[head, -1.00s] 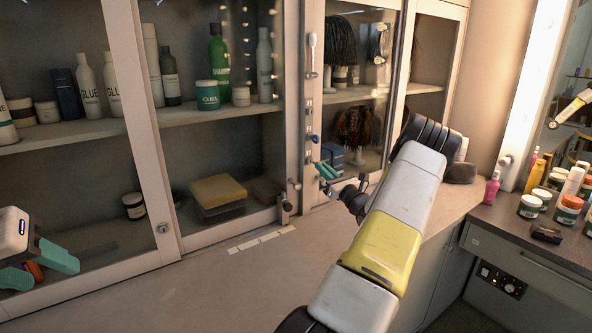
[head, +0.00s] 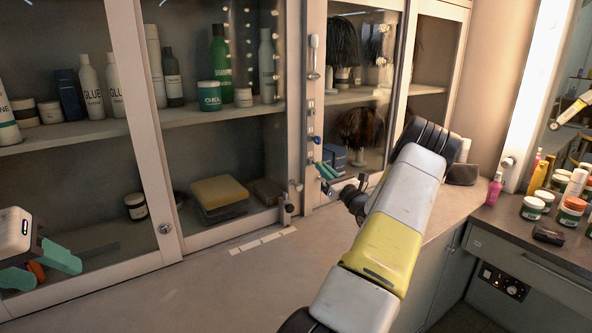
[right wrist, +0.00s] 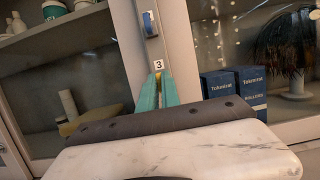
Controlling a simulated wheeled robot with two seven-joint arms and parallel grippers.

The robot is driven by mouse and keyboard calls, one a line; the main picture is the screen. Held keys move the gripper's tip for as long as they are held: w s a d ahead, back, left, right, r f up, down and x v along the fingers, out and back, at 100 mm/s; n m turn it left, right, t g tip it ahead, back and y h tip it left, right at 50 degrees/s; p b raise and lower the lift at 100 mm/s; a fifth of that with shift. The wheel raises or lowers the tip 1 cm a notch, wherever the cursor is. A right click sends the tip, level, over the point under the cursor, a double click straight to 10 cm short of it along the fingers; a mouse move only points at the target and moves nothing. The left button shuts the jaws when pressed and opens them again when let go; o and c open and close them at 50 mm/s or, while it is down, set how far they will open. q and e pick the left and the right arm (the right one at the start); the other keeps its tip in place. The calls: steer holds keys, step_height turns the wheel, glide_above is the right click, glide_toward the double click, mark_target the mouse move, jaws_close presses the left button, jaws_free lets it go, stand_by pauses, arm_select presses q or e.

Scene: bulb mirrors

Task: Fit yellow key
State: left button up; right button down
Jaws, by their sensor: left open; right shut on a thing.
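My right gripper (head: 327,171) is at the narrow post (head: 310,120) between the cabinet doors. In the right wrist view its teal fingers (right wrist: 166,92) are shut on a small yellow thing, apparently the yellow key (right wrist: 158,65), showing only at the fingertips just below a label reading "3". The fingers hide most of it, and I cannot tell whether it touches the post. A blue piece (right wrist: 150,24) sits higher on the post; it also shows in the head view (head: 316,139). My left gripper (head: 52,262) is open at the far left, apart from the post.
Glass-door cabinets hold bottles, jars, sponges and wigs. Blue boxes (right wrist: 237,87) stand behind the glass right of the post. A counter (head: 230,295) runs in front, largely clear apart from pale strips (head: 262,241). A dressing table (head: 530,235) with jars is at the right.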

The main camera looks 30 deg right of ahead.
steer(key=shift+w+a, duration=0.1)
steer(key=shift+w, duration=0.6)
steer(key=c, duration=1.5)
jaws_free()
steer(key=shift+o, duration=0.2)
steer(key=o, duration=0.4)
steer(key=shift+o, duration=0.2)
steer(key=shift+v, duration=3)
steer(key=v, duration=0.7)
steer(key=shift+s, duration=0.4)
